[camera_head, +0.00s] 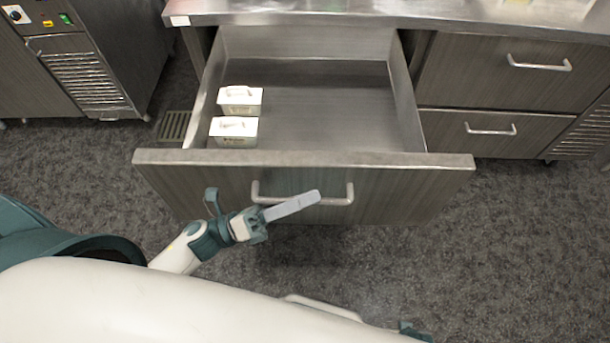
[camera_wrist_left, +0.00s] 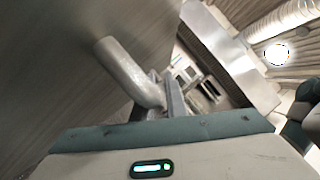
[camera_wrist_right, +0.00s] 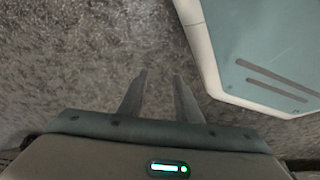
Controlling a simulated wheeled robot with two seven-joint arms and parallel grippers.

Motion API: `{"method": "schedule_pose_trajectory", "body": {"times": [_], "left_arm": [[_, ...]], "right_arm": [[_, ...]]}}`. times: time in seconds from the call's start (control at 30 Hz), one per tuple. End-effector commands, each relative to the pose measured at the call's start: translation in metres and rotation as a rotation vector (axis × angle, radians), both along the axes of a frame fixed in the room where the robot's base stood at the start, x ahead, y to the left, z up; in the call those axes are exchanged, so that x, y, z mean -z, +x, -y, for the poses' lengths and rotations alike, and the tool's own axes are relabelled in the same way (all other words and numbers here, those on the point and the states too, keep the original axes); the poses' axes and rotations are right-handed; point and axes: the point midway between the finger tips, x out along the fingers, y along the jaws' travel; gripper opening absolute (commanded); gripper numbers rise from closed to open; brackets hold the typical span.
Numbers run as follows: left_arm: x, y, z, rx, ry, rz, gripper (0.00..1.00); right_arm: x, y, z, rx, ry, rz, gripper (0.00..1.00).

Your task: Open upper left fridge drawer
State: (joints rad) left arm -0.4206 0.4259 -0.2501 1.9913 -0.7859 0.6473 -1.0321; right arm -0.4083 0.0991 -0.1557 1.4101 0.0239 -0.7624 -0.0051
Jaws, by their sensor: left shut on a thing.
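The upper left fridge drawer (camera_head: 190,182) is pulled far out, with its inside visible from above. Its front has a bar handle (camera_head: 342,195). My left gripper (camera_head: 312,198) is at the handle, fingers across it. In the left wrist view the handle (camera_wrist_left: 128,75) runs between the fingers, and the gripper is shut on it. My right gripper (camera_wrist_right: 160,76) is open and empty above the floor in the right wrist view.
Two white containers (camera_head: 233,132) stand at the left inside the drawer. Closed drawers (camera_head: 490,90) are at the right under the steel counter (camera_head: 380,12). A cabinet with a vent (camera_head: 85,78) stands at the left. The speckled floor (camera_head: 520,240) is clear at the right.

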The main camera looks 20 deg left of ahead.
Motion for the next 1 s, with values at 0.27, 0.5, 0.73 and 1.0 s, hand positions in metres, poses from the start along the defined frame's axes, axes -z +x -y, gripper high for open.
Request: {"method": "schedule_pose_trajectory", "body": {"times": [0.27, 0.5, 0.73, 1.0], "left_arm": [[0.001, -0.014, 0.004, -0.002, 0.0, -0.002, 0.0], [0.001, -0.013, 0.004, -0.002, 0.0, -0.002, 0.0], [0.001, -0.013, 0.004, -0.001, 0.0, -0.001, 0.31], [0.0, -0.013, 0.004, -0.001, -0.001, 0.0, 0.31]], "right_arm": [[-0.002, 0.007, -0.002, -0.001, 0.003, 0.016, 0.31], [-0.002, 0.004, -0.002, -0.001, 0.003, 0.012, 0.31], [0.0, -0.006, -0.002, -0.002, 0.002, -0.001, 0.31], [0.0, -0.008, -0.002, -0.002, 0.003, -0.004, 0.31]]}}
